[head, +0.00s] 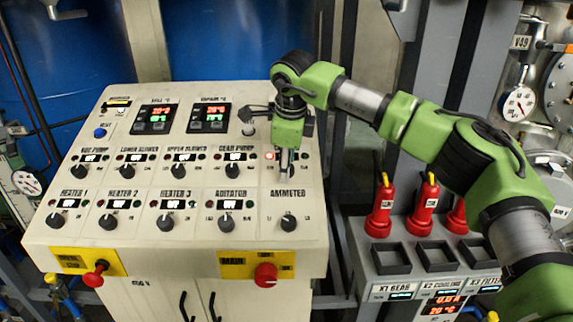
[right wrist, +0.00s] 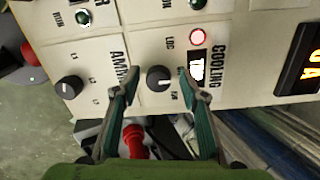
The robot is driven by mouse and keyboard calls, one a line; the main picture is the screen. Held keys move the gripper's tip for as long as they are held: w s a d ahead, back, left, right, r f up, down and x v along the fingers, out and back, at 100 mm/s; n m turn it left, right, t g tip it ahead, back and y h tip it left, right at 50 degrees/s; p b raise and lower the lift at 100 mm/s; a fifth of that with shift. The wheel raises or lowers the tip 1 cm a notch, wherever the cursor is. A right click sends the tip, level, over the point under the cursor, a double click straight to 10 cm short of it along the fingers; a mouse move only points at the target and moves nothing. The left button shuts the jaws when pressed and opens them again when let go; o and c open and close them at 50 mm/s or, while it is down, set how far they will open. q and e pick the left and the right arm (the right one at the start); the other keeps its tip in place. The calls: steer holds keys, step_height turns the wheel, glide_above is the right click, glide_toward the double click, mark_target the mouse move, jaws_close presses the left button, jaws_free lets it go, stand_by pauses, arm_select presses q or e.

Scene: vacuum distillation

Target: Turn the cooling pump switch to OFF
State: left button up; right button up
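The cooling pump knob (right wrist: 158,78) is a dark round switch with a light pointer line on the control panel (head: 150,250). In the right wrist view it sits between the two fingertips of my right gripper (right wrist: 160,84). The fingers are open, with visible gaps on both sides of the knob. A red lamp (right wrist: 197,37) glows beside the COOLING label, next to a small lit display (right wrist: 197,68) whose text I cannot read surely. In the head view my right gripper (head: 287,162) points down at this switch and mostly hides it. My left gripper is not in view.
The ammeter knob (head: 288,222) lies just below the switch, and the gear pump knob (head: 232,171) is to its left. A red emergency button (head: 266,274) is on the panel's front. Several red-handled items, one here (head: 381,208), stand on the right-hand unit.

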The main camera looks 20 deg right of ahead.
stand_by(0.3)
steer(key=v, duration=1.2)
steer(key=shift+f, duration=0.1)
